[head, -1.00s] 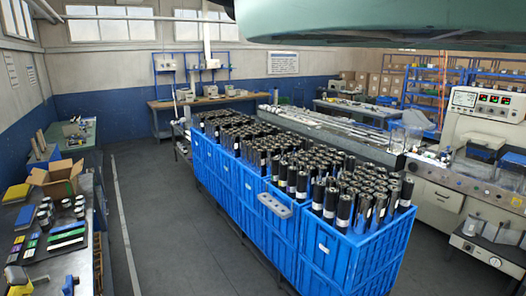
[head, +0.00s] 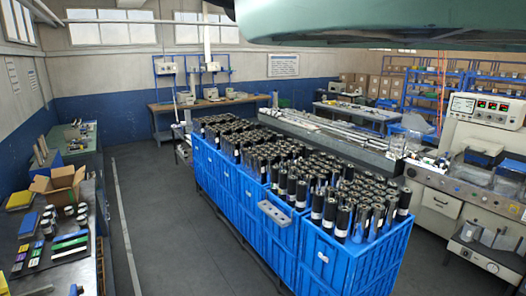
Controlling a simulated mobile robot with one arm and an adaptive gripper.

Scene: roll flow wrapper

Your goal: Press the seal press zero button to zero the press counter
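My gripper is not in this view. A pale machine (head: 463,135) stands at the right edge, with a control box (head: 486,109) on top showing small red and green displays. A row of small controls (head: 465,187) runs along the front of its bench. A smaller pale unit (head: 484,262) with a round dial sits lower at the right edge. No seal press zero button can be made out at this size, and I cannot tell which unit is the seal press.
Blue crates (head: 334,258) full of dark rolls fill the middle. A long grey conveyor bench (head: 330,140) lies behind them. A left bench (head: 75,272) holds an open cardboard box (head: 58,186) and small parts. Clear floor (head: 165,235) runs between left bench and crates.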

